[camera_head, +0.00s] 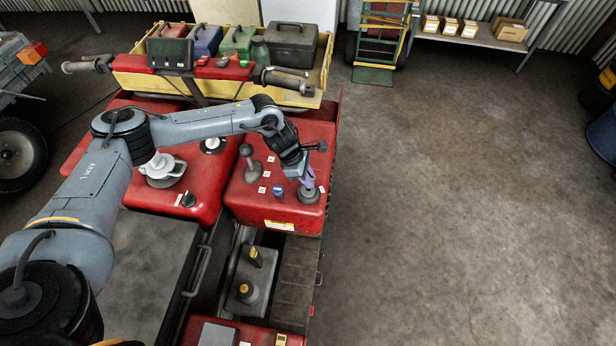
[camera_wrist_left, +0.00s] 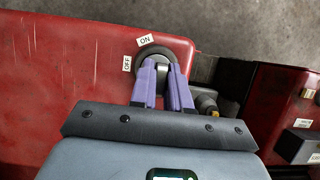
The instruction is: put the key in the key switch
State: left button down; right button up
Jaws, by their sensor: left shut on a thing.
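The key switch (camera_head: 308,194) is a dark round fitting on the right edge of the red panel (camera_head: 245,200). In the left wrist view the key switch (camera_wrist_left: 154,54) shows beside ON and OFF labels. My left gripper (camera_head: 306,180) is right above the switch, pointing down. In the wrist view its purple fingers (camera_wrist_left: 162,68) are shut on the key (camera_wrist_left: 162,76), a small grey piece between them. The fingertips overlap the switch in this view. The key's lower end is hidden, so I cannot tell whether it is inside the switch. My right gripper is not in view.
A knobbed lever (camera_head: 248,160) and a blue knob (camera_head: 278,190) stand left of the switch on the panel. A yellow rack (camera_head: 135,80) with boxes and the handlebar (camera_head: 290,82) lie beyond. The floor (camera_head: 450,200) to the right is clear.

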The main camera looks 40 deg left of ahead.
pick_arm(q)
jog(key=shift+f, duration=0.3)
jog(key=shift+f+b, duration=0.1)
jog(key=shift+b, duration=0.25)
jog(key=shift+f+b, duration=1.15)
jog(key=shift+f, duration=0.25)
jog(key=c, duration=1)
grip_release()
jog(key=shift+r, duration=0.1)
